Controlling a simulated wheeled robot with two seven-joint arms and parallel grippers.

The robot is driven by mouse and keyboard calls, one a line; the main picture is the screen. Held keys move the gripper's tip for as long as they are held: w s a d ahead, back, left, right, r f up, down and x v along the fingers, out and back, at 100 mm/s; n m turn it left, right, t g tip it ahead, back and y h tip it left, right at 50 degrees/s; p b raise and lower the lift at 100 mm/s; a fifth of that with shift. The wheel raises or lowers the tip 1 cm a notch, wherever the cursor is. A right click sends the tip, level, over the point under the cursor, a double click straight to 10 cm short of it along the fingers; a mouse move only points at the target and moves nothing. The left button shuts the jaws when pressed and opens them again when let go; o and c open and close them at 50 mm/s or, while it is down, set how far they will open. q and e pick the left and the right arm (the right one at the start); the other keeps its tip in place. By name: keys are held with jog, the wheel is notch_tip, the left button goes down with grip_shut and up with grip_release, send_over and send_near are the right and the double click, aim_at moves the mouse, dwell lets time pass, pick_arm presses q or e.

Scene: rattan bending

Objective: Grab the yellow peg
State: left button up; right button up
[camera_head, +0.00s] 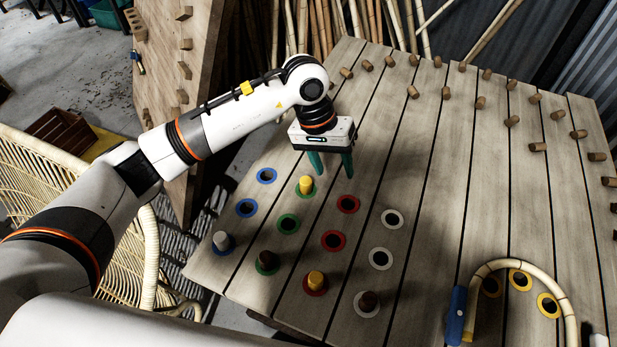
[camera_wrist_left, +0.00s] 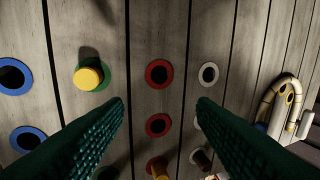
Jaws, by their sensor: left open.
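One yellow peg (camera_head: 306,184) stands upright in a green-ringed hole on the slatted wooden table; it also shows left of the fingers in the left wrist view (camera_wrist_left: 88,77). A second yellow peg (camera_head: 315,279) stands in a red-ringed hole nearer the front, and shows low in the left wrist view (camera_wrist_left: 158,168). My left gripper (camera_head: 333,172) is open and empty, pointing down above the table. In the head view it is just right of and beyond the green-ringed peg, not touching it. My right gripper is not in view.
A white peg (camera_head: 221,240) stands in a blue ring, and brown pegs (camera_head: 267,259) (camera_head: 368,299) stand in a green and a white ring. A bent rattan piece (camera_head: 547,270) lies at right by a blue-handled tool (camera_head: 457,312). Wooden pegs line the table's far part.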

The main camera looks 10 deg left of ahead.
pick_arm(q)
jog(key=w+a+m+y, duration=0.1)
jog(key=w+a+y, duration=0.2)
jog(key=a, duration=0.3)
jog(key=p, duration=0.1)
send_over(306, 179)
jog(key=shift+t, duration=0.3)
notch_tip(306, 179, down, 4)
jog(key=shift+a+f, duration=0.1)
jog(key=shift+f, duration=0.1)
jog(key=shift+w+f+p, duration=0.1)
jog(key=shift+f+p, duration=0.2)
jog(key=shift+f, duration=0.35)
jog(key=f+p, duration=0.1)
jog(key=f, duration=0.3)
jog(key=shift+d+f, duration=0.15)
jog(key=shift+d, duration=0.05)
jog(key=shift+f+p, duration=0.3)
jog(key=shift+f, duration=0.1)
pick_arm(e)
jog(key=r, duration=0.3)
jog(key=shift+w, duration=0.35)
